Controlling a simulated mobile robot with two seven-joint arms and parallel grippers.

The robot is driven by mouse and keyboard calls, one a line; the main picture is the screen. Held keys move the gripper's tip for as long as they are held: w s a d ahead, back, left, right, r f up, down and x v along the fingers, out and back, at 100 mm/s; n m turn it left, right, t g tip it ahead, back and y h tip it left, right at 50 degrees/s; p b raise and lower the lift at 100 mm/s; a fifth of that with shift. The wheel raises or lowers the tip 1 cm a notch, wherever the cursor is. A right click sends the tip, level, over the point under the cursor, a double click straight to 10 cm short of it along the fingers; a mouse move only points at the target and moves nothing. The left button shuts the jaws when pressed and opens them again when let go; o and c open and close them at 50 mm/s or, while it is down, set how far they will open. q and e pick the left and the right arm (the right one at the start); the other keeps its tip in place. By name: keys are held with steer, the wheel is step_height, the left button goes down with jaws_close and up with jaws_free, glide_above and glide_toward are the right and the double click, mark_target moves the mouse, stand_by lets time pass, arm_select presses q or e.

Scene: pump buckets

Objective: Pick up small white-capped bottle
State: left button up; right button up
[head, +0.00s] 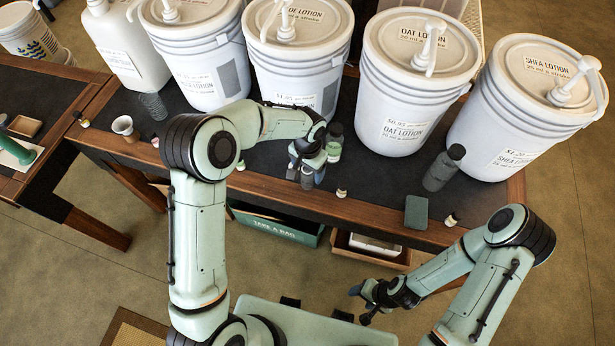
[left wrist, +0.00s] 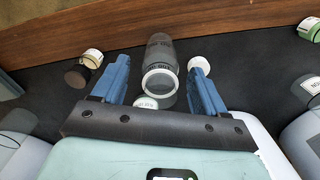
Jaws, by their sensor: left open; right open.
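My left gripper (head: 306,176) is open, low over the front part of the dark table, pointing down. In the left wrist view its two blue fingers (left wrist: 159,88) stand on either side of a clear grey bottle (left wrist: 161,52) with a pale ring. A round white cap (left wrist: 199,64) shows beside the right finger, which partly hides it. Another pale lid or label (left wrist: 146,104) shows low between the fingers. I cannot tell for sure which is the small white-capped bottle. My right gripper (head: 361,303) is open and empty, off the table's front edge.
Large white lotion buckets (head: 405,75) line the back. A green-and-white bottle (head: 334,150) and a small jar (head: 341,190) stand close right of my left gripper. A grey bottle (head: 443,168) and green block (head: 416,212) are further right. A green bin (head: 278,226) sits below.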

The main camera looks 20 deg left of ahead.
arm_select(q)
jaws_close()
steer(key=shift+r, duration=0.1)
